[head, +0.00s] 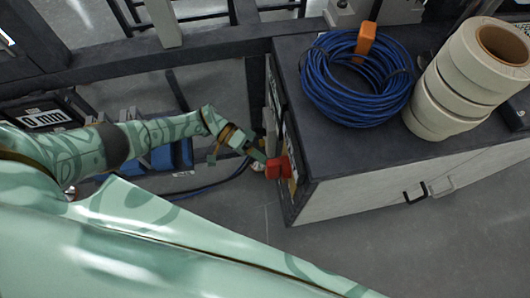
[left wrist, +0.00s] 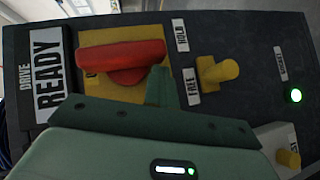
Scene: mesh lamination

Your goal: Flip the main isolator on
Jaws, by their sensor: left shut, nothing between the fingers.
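The main isolator is a red rotary handle (left wrist: 122,58) on a yellow plate (left wrist: 98,38). In the left wrist view its bar lies roughly level across the picture. In the head view the red handle (head: 278,168) sticks out from the end face of the dark-topped cabinet. My left gripper (head: 258,155) is at the handle, and its closed fingers (left wrist: 159,84) show just below the bar's right end. They hold nothing. I cannot tell whether they touch the handle. My right gripper is out of view.
A yellow selector knob (left wrist: 217,72) sits between HOLD and FREE labels, right of the isolator. A blue cable coil (head: 358,80) and white rolls (head: 465,80) lie on the cabinet top (head: 300,65).

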